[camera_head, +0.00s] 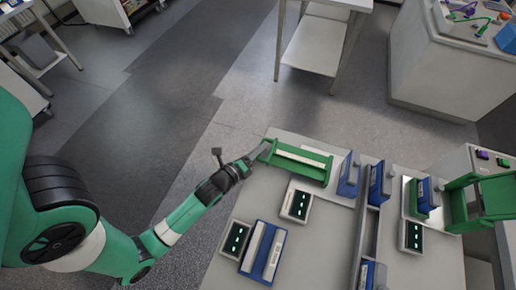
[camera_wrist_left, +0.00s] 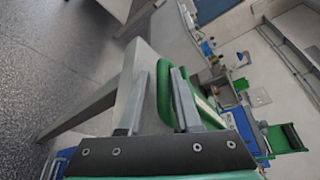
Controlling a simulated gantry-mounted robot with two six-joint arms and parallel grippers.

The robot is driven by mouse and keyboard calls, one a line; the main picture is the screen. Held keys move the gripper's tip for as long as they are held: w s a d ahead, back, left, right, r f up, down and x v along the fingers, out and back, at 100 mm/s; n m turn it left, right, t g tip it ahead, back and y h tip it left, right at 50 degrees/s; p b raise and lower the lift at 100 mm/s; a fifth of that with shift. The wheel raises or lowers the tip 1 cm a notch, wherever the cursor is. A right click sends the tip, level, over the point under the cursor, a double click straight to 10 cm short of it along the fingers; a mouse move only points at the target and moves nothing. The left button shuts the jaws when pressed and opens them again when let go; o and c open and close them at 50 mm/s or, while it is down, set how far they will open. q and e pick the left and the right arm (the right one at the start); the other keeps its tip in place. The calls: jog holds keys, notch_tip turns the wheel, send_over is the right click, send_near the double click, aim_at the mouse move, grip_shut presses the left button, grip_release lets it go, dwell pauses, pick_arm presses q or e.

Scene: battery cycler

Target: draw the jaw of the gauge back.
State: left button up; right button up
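A green frame with a pale bar (camera_head: 303,162) lies at the back left of the grey bench and looks like the gauge. I cannot pick out its jaw surely. My left gripper (camera_head: 258,151) is at the frame's left end. In the left wrist view my left gripper (camera_wrist_left: 160,85) has its two grey fingers apart. A green curved bar (camera_wrist_left: 163,95) of the frame shows between them, nearer the right finger. I cannot tell whether a finger touches it. My right gripper is not in view.
A blue-and-white block (camera_head: 263,251) lies on the bench front. Dark displays (camera_head: 297,205) with lit green marks stand nearby. Blue upright blocks (camera_head: 347,175) flank a grey divider (camera_head: 368,225). A green stand (camera_head: 484,200) is at the right. Open floor lies left of the bench.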

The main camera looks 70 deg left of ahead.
pick_arm(q)
jog(key=b+v, duration=0.1)
jog(key=v, duration=1)
jog(key=shift+s+d+b, duration=0.15)
jog(key=shift+s+b, duration=0.15)
jog(key=shift+d+r, duration=0.1)
jog(key=shift+r, duration=0.05)
